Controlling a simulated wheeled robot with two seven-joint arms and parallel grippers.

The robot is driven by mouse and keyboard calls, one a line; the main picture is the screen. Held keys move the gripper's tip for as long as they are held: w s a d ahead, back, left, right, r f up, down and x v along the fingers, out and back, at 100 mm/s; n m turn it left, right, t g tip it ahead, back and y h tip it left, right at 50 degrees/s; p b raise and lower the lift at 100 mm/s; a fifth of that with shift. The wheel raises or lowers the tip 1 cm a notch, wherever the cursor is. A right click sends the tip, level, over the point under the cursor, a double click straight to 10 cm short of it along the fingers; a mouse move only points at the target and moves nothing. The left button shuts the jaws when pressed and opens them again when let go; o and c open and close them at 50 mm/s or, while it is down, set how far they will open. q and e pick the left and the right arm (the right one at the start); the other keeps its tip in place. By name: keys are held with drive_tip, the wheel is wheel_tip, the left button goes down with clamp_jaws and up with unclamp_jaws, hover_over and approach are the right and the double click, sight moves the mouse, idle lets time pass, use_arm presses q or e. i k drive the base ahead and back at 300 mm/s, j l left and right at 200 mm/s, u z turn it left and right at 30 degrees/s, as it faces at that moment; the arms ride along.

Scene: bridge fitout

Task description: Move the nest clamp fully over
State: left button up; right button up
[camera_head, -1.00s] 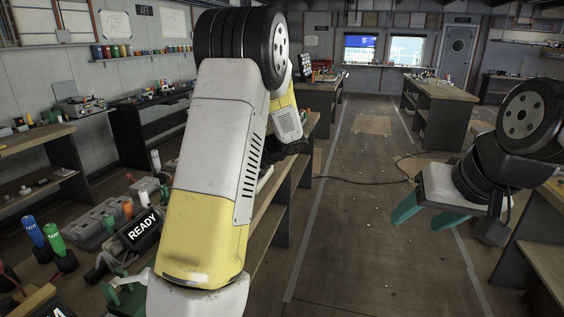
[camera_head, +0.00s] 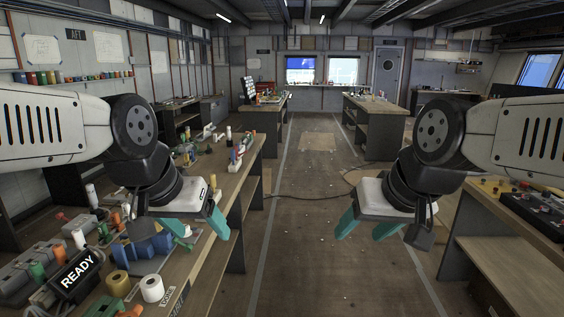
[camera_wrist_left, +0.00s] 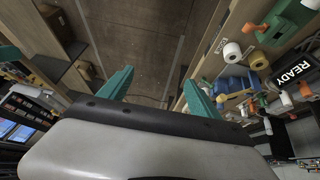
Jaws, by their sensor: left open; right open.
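My left gripper (camera_head: 196,224) is open and empty, its teal fingers apart above the front edge of the left bench. Its fingers also show in the left wrist view (camera_wrist_left: 156,92), with only floor between them. I cannot tell for sure which part is the nest clamp. A green fixture with an orange tip (camera_wrist_left: 292,20) sits on the bench in the left wrist view, apart from the fingers. A blue fixture (camera_head: 148,243) stands on the bench in the head view, left of my left gripper. My right gripper (camera_head: 367,225) is open and empty over the aisle.
A black READY sign (camera_head: 76,277), a white roll (camera_head: 152,288) and a tan roll (camera_head: 118,284) are on the left bench. More coloured parts crowd it. A right bench (camera_head: 520,235) carries a dark control box (camera_head: 535,212). The aisle floor between is clear except for a cable.

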sight(188, 248)
drive_tip(key=u, duration=1.05)
